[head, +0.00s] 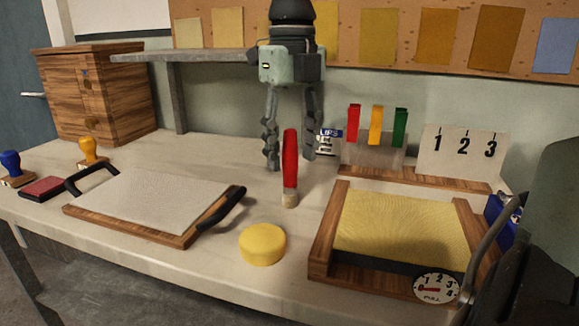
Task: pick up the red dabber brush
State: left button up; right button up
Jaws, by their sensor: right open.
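The red dabber brush (290,165) stands upright near the middle of the table, with a long red handle above and a short pale tan end at the tabletop. My right gripper (291,158) points down from above, its two dark fingers spread open. In the head view the upper part of the red handle shows between the fingertips, with a gap on both sides. I cannot tell exactly how far the fingers are from it in depth. The gripper holds nothing. My left gripper is not in view.
A yellow round pad (262,244) sits just in front of the brush. A wooden board with black handles (190,240) lies left; a wooden tray with a yellow sheet (325,245) lies right. Behind stand colored clips (376,125) and a number card (462,146). A shelf (215,56) is behind left.

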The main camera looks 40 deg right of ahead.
aim_at(291, 192)
notch_tip(291, 192, down, 6)
jog(key=shift+a+f+p, duration=0.1)
jog(key=shift+p, duration=0.2)
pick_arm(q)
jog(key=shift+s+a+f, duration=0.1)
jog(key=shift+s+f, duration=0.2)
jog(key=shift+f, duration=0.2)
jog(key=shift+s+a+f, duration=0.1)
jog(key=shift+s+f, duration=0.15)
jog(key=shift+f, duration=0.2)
pick_arm(e)
grip_shut()
